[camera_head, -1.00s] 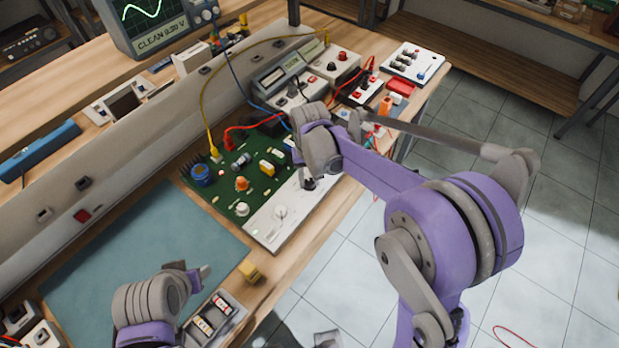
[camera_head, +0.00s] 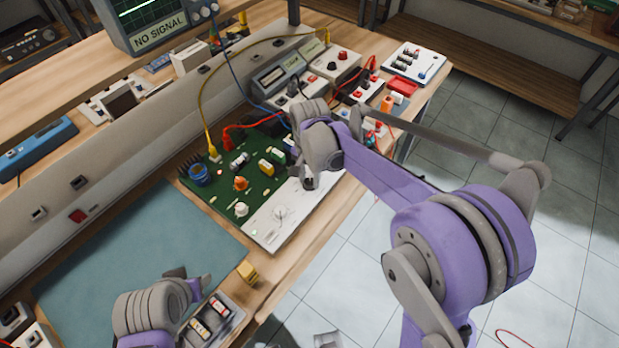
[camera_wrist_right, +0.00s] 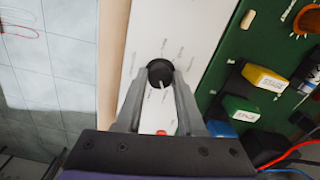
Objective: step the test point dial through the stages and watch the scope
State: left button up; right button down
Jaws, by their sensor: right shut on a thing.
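The test point dial is a black knob (camera_wrist_right: 160,73) with a pale pointer line, on a white panel with small printed marks. In the right wrist view, my right gripper (camera_wrist_right: 160,82) has one finger on each side of the knob and is shut on it. In the head view, my right gripper (camera_head: 309,183) is at the white panel (camera_head: 278,214) along the green circuit board's (camera_head: 225,180) front edge. The scope (camera_head: 155,20) stands at the upper left and reads "NO SIGNAL"; its top is cut off. My left gripper (camera_head: 190,281) hovers over the mat's front edge; its jaw opening is unclear.
A blue-green mat (camera_head: 135,260) covers the bench left of the board. Yellow, red and blue leads run around the board. A small yellow block (camera_head: 248,272) and a grey tray (camera_head: 212,322) sit at the front edge. Boxes and instruments crowd the bench beyond my right wrist.

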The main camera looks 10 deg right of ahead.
aim_at(310, 182)
dwell(0.5)
jog(key=c, duration=0.5)
grip_release()
jog(key=shift+r, duration=0.1)
notch_tip(310, 182, up, 11)
jog(key=shift+f+p, duration=0.15)
jog(key=shift+p, duration=0.15)
jog(key=shift+s, duration=0.1)
jog(key=s+d+f+n+t, duration=0.1)
jog(key=s+f+n, duration=0.1)
jog(key=s, duration=0.5)
jog(key=s+d+f+n+t, duration=0.2)
jog(key=s+n, duration=0.1)
jog(key=s, duration=0.4)
jog(key=s+d+f+n+t, duration=0.2)
jog(key=s+n, duration=0.1)
jog(key=s, duration=0.4)
jog(key=shift+f, duration=0.3)
